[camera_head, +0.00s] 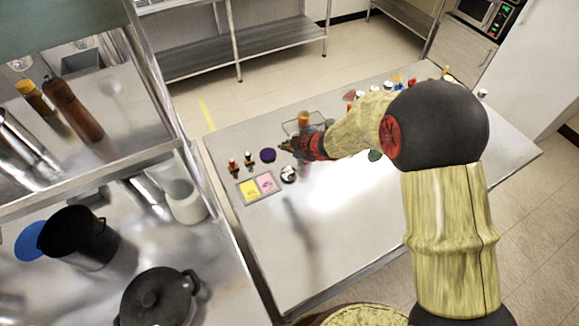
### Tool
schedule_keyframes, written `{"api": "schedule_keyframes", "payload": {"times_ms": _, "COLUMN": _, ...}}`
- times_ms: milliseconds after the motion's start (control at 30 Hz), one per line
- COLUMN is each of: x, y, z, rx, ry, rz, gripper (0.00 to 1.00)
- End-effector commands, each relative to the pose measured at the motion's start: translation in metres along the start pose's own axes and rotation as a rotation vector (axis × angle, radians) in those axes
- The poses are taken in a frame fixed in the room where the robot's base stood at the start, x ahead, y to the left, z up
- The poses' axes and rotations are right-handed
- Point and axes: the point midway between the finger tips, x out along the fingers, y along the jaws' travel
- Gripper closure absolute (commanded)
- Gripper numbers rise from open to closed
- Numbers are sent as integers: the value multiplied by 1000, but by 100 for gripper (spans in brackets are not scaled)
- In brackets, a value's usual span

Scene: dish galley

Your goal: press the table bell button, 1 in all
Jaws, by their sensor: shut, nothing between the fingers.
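A small round black-and-white thing (288,174), which looks like the table bell, sits on the metal table (330,250) just right of a tray of notes. It is too small for me to make out its button. My gripper (285,146) is shut and empty. It points left and appears just above the bell in the picture. I cannot tell its height over the table, but it looks apart from the bell.
A note tray (242,199), a purple disc (268,155) and two small red-and-dark items (233,165) lie near the bell. A wire-like basket (290,128) with an orange jar (303,118) stands behind my gripper. Pots (158,297) stand on the left counter. The table's front is clear.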

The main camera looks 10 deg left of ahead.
Motion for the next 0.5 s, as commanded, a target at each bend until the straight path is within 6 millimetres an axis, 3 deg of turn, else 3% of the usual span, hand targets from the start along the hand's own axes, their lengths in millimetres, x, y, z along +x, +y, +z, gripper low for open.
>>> {"api": "schedule_keyframes", "payload": {"times_ms": 267, "x": 4, "y": -3, "z": 3, "rx": 1, "ry": -1, "rz": 0, "gripper": 100}}
{"api": "schedule_keyframes", "payload": {"times_ms": 500, "x": 18, "y": -13, "z": 14, "rx": 1, "ry": -2, "rz": 1, "gripper": 100}}
